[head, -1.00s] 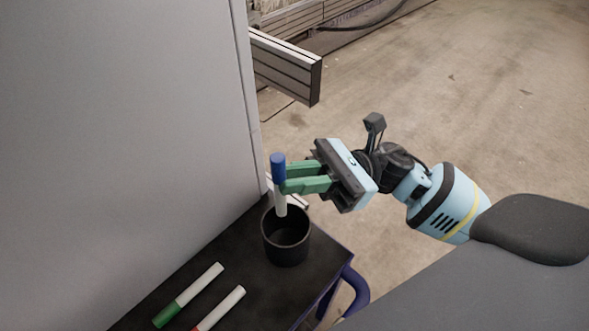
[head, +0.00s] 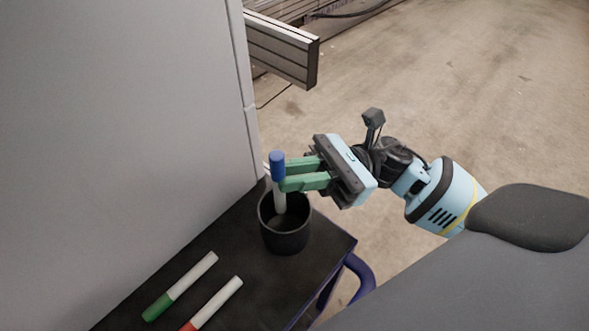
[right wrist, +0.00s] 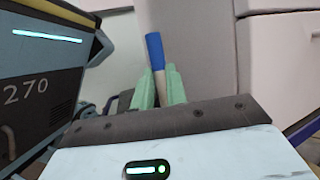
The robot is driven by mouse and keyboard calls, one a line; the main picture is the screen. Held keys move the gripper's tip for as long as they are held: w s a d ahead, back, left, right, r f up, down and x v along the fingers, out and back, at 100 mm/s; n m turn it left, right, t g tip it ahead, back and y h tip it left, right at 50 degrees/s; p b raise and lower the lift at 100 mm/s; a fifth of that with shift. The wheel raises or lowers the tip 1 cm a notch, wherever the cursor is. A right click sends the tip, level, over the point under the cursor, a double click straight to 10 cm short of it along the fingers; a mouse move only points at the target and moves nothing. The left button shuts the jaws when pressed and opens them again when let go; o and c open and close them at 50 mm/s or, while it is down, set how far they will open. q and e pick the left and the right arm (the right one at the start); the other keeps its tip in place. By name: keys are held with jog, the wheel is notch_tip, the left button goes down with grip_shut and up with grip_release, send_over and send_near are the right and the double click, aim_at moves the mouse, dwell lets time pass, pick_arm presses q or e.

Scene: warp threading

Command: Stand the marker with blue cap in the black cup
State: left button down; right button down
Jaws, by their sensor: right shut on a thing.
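The marker with blue cap (head: 278,166) is upright, cap up, with its white lower end inside the mouth of the black cup (head: 285,238). My right gripper (head: 283,178) is shut on the marker just below or at its cap, above the cup's rim. In the right wrist view the blue cap (right wrist: 155,52) rises between the green fingers (right wrist: 160,88), tilted slightly in the picture. The cup stands upright on the dark table. Whether the marker's tip touches the cup's bottom cannot be told. My left gripper does not show.
A green-capped marker (head: 180,286) and a red-capped marker (head: 213,302) lie on the dark table (head: 240,245) left of the cup. A grey wall-like panel (head: 120,120) rises behind the table. A blue tube (head: 360,275) curves at the table's right edge.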

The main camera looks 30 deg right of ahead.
jog(key=c, duration=1.3)
grip_release()
jog(key=shift+c, duration=0.2)
jog(key=shift+d, duration=0.1)
jog(key=b+v, duration=0.1)
jog(key=v, duration=0.6)
jog(key=shift+d, duration=0.3)
jog(key=shift+f, duration=0.15)
